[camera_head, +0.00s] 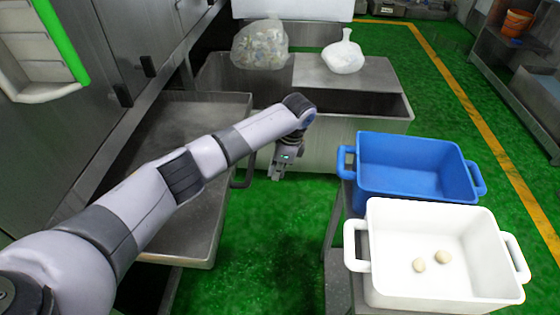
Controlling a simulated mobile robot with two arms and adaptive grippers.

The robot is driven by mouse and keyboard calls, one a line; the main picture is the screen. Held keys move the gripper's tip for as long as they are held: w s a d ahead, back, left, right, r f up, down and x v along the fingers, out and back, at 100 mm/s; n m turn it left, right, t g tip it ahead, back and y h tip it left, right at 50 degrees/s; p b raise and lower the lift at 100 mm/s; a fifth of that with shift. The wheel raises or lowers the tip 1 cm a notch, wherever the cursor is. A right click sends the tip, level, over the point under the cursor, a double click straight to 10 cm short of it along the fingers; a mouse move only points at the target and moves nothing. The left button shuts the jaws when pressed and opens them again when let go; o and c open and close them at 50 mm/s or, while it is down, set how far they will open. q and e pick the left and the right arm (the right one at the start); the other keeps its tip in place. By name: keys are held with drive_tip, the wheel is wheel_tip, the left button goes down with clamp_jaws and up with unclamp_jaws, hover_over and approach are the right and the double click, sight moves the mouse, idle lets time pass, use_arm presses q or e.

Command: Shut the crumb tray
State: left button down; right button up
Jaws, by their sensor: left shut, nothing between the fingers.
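The crumb tray (195,240) is a wide, shallow grey metal tray at the left. It sticks out from the side of the dark machine, so it stands open. A dark handle (243,172) is on its right-hand side. My left arm reaches across above the tray and hides part of it. My left gripper (277,174) points down just right of the handle, over the green floor. It is shut with nothing in it and looks apart from the handle. My right gripper is out of view.
A blue bin (415,188) and a white bin (385,290) with two pale dough balls stand on a stand at the right. A metal bin (330,105) with a clear bag (260,45) and a white bag (343,57) is behind. Green floor lies between.

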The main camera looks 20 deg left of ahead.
use_arm(q)
drive_tip(key=a+f, duration=0.2)
drive_tip(key=a, duration=0.1)
drive_tip(key=s+a, duration=0.1)
drive_tip(key=shift+a+f+p, duration=0.15)
drive_tip(key=shift+f+p, duration=0.25)
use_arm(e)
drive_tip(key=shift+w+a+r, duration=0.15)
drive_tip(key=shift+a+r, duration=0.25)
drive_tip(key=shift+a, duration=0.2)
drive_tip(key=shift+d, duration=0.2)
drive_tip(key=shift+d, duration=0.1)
